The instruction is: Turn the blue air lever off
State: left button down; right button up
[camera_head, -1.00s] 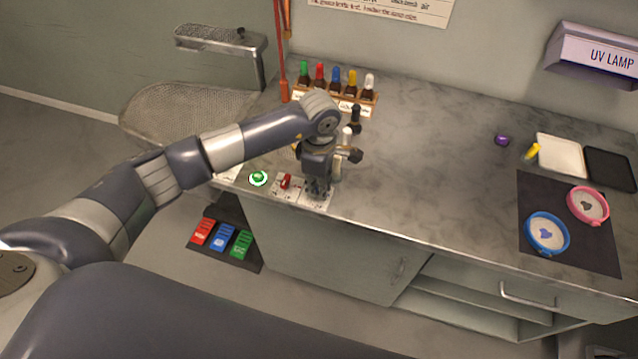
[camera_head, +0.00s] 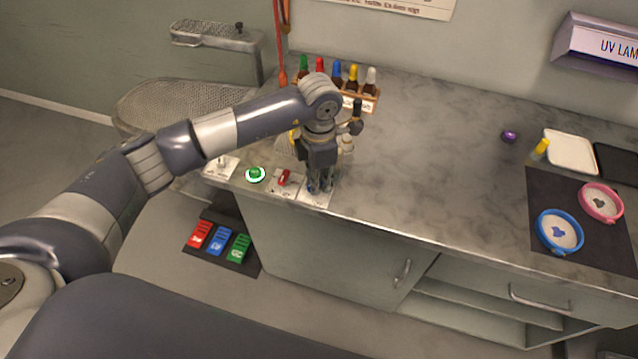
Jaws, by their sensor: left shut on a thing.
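My left gripper (camera_head: 319,187) points down at the front edge of the counter, over the rightmost white control plate (camera_head: 315,203). Its fingers are shut on the blue air lever, which they almost wholly hide; only a hint of blue shows between them. I cannot tell the lever's position. To the left are a red lever (camera_head: 284,178) on its own plate and a green lit button (camera_head: 255,174). My right gripper is not in view.
A rack of several coloured bottles (camera_head: 365,104) stands behind the gripper. A dark mat (camera_head: 566,196) with blue and pink round items lies at the right. The middle of the counter is clear. Red, blue and green pedals (camera_head: 220,241) are on the floor.

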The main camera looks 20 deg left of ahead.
pick_arm(q)
jog(key=n+b, duration=0.1)
jog(key=n, duration=0.1)
jog(key=n+b, duration=0.1)
jog(key=n, duration=0.2)
jog(key=shift+w+a+f+n+b, duration=0.1)
jog(key=shift+w+a+n+b, duration=0.1)
jog(key=shift+n+b, duration=0.15)
jog(key=n+b, duration=0.1)
jog(key=n, duration=0.4)
jog(key=shift+a+b, duration=0.1)
jog(key=shift+b, duration=0.3)
jog(key=c, duration=1.6)
grip_release()
jog(key=shift+o, duration=0.2)
jog(key=shift+r, duration=0.25)
notch_tip(320, 180, up, 12)
jog(key=shift+f, duration=0.15)
